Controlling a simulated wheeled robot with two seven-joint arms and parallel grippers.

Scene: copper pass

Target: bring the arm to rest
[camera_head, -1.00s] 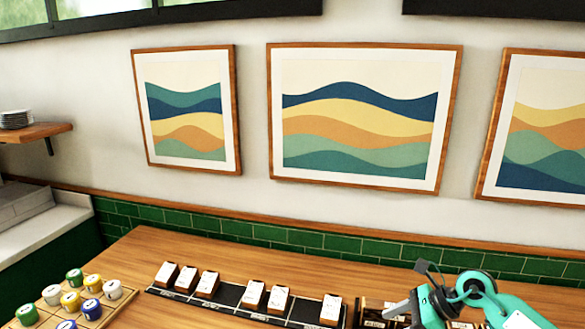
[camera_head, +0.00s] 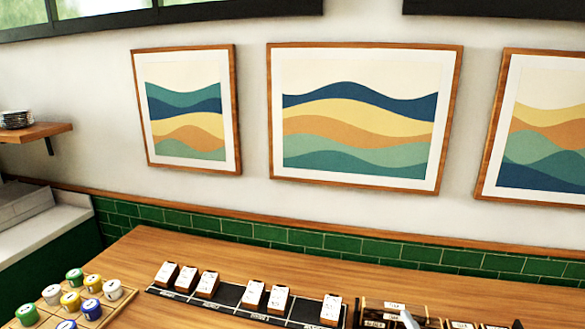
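Only a small pale grey piece, which looks like part of my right gripper (camera_head: 409,319), shows at the bottom edge, in front of a dark divided holder (camera_head: 375,304). Its fingertips cannot be made out, so I cannot tell whether it is open or shut. A small dark tip to its right at the bottom edge may also be part of my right arm. My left arm and gripper are not in view.
A black strip tray (camera_head: 228,295) with several white-topped brown packets stands on the wooden counter (camera_head: 150,245). A wooden rack (camera_head: 112,303) of coloured jars is at the bottom left. A green tiled wall with framed pictures stands behind. The counter's back is clear.

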